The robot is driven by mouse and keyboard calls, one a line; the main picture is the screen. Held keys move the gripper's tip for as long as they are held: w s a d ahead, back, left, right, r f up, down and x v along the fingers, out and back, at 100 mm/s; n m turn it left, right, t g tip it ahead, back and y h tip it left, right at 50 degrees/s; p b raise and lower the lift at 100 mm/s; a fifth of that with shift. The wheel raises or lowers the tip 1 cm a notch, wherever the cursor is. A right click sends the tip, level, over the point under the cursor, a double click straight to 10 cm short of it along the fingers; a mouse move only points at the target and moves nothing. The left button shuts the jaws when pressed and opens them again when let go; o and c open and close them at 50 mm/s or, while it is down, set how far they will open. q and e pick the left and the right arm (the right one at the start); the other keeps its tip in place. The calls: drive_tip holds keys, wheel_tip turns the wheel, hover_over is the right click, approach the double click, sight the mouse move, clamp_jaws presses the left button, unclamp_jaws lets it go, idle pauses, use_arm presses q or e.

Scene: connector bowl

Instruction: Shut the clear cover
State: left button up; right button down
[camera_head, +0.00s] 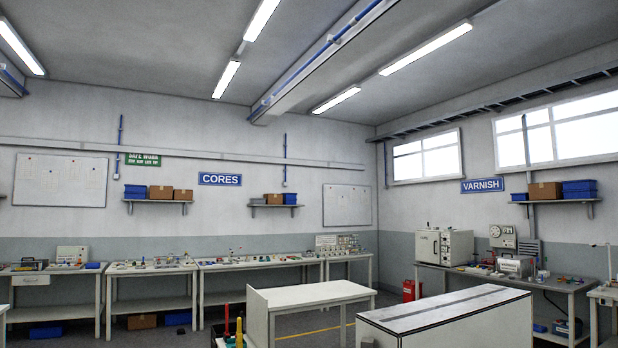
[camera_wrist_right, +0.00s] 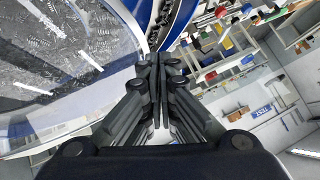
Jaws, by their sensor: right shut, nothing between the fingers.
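In the right wrist view, a large clear curved sheet, which looks like the clear cover (camera_wrist_right: 85,60), fills the upper left. Bright streaks show on it, and many small metallic pieces show through it. A blue curved band (camera_wrist_right: 182,25) runs along its right side, just beyond my fingertips. My right gripper (camera_wrist_right: 156,62) is shut with its fingers together and nothing between them. Its tips are beside the curved edge of the clear sheet; I cannot tell if they touch it. The head view does not clearly show the cover. My left gripper is in neither view.
In the head view, a white table (camera_head: 310,292) and a white cabinet (camera_head: 445,318) stand in front. Benches with small parts line the back wall (camera_head: 260,261), and a bench with equipment (camera_head: 553,283) stands at the right. Shelves with blue and brown boxes hang above.

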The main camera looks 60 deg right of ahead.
drive_tip(key=shift+a+f, duration=0.1)
drive_tip(key=shift+f, duration=1.65)
